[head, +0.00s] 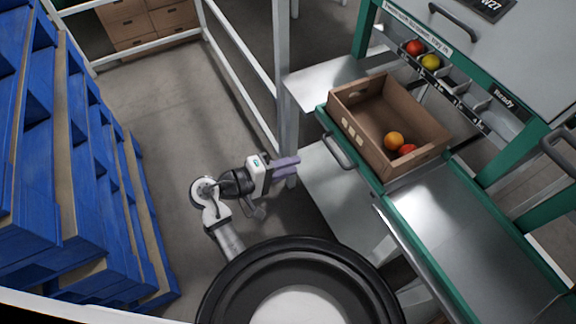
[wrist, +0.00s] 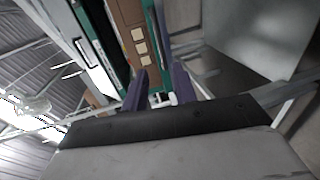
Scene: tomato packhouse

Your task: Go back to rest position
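My gripper (head: 297,166) is held out in free air to the left of the workstation, with its two purple fingers pointing right. It also shows in the wrist view (wrist: 160,70), where the fingers stand apart with a gap between them and nothing held. The cardboard box (head: 345,93) is to the right of my gripper and apart from it. An orange tomato (head: 393,139) and a red tomato (head: 407,150) lie in its near end.
A green-framed conveyor (head: 455,225) runs from the box to the lower right. A divided rack (head: 475,92) holds a red tomato (head: 414,47) and a yellow one (head: 430,62). Blue pallets (head: 85,170) stand at left. A white post (head: 285,90) rises behind my gripper. Floor between is clear.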

